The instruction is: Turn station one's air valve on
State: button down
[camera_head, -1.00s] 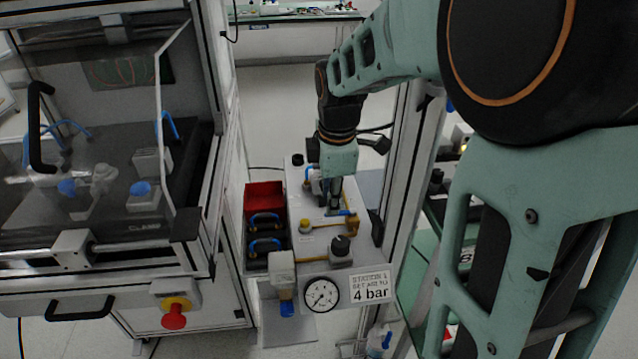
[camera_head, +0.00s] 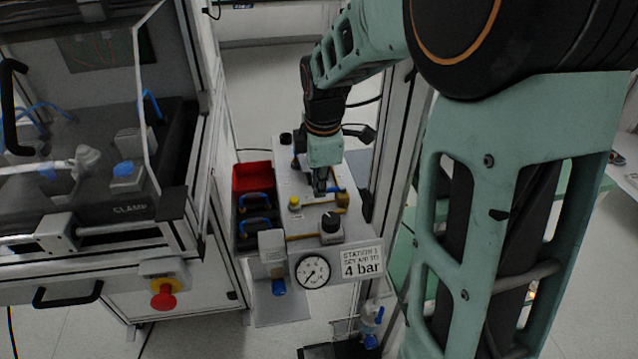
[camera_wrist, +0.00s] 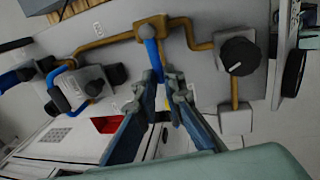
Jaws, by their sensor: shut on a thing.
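Station one's air valve is a blue lever (camera_wrist: 152,57) on a brass-coloured fitting (camera_wrist: 151,27) in the pipe line on a light grey panel (camera_head: 290,180). In the wrist view the lever points across the pipe, down between my fingers. My gripper (camera_wrist: 161,82) is shut on the lever's free end. In the head view my gripper (camera_head: 320,184) is low over the panel, and its fingers and wrist hide most of the lever.
A black regulator knob (camera_head: 331,222), a pressure gauge (camera_head: 312,272) and a "Station 1, set air to 4 bar" sign (camera_head: 362,262) are at the panel's front. Red (camera_head: 252,170) and black bins stand left. A frame post (camera_head: 388,150) rises close on the right.

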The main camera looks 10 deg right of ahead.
jog(key=shift+w+m, duration=0.15)
jog(key=shift+m, duration=0.15)
jog(key=w+m+p, duration=0.1)
jog(key=m+p, duration=0.1)
jog(key=m, duration=0.1)
jog(key=shift+w+r+h, duration=0.1)
jog(key=shift+w+h, duration=0.25)
jog(key=shift+h, duration=0.05)
jog(key=m, duration=0.1)
jog(key=w+m+p, duration=0.1)
jog(key=m, duration=0.1)
jog(key=w+d+m+p, duration=0.1)
jog(key=m, duration=0.1)
jog(key=shift+g+h, duration=0.3)
jog(key=shift+h, duration=0.1)
jog(key=m+p, duration=0.1)
jog(key=w+d+m, duration=0.1)
jog(key=m, duration=0.1)
jog(key=d+m+p, duration=0.1)
jog(key=m, duration=0.1)
jog(key=shift+w+g+p, duration=0.3)
jog(key=shift+g+p, duration=0.05)
jog(key=shift+g, duration=0.05)
jog(key=shift+w+d+m+g+h+p, duration=0.2)
jog(key=shift+d+m+p, duration=0.3)
jog(key=shift+m, duration=0.6)
jog(key=shift+w+d+m+g+h+p, duration=0.15)
jog(key=shift+d+m+p, duration=0.3)
jog(key=shift+m, duration=0.65)
jog(key=shift+s, duration=0.1)
